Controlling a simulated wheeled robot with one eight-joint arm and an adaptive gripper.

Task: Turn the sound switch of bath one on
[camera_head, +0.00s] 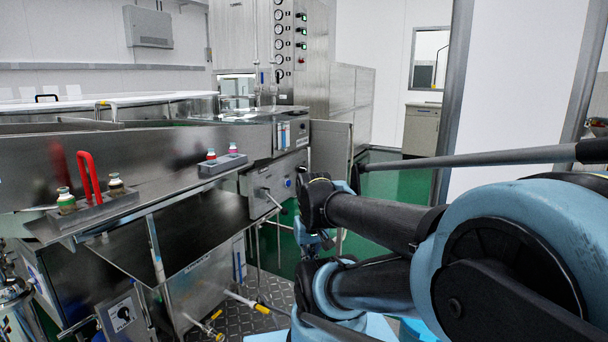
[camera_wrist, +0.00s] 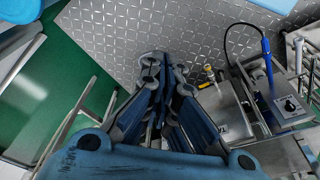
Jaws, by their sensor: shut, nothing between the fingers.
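My gripper (camera_wrist: 165,72) is shut and empty in the wrist view, pointing over the checkered metal floor plate. In the head view its blue body (camera_head: 312,238) shows below my arm, partly hidden by it. A steel control panel (camera_head: 275,186) with a small blue-ringed knob (camera_head: 288,183) is on the front of the bath unit, left of my gripper. In the wrist view a black rotary knob (camera_wrist: 290,106) on a pale plate sits at the right, apart from my fingers. I cannot tell from the labels which knob is the sound switch of bath one.
A blue-handled hose tool (camera_wrist: 267,62) and a yellow-ended valve (camera_wrist: 209,73) are right of my gripper. A steel bench (camera_head: 180,235) with bottles and a red handle (camera_head: 88,178) fills the left.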

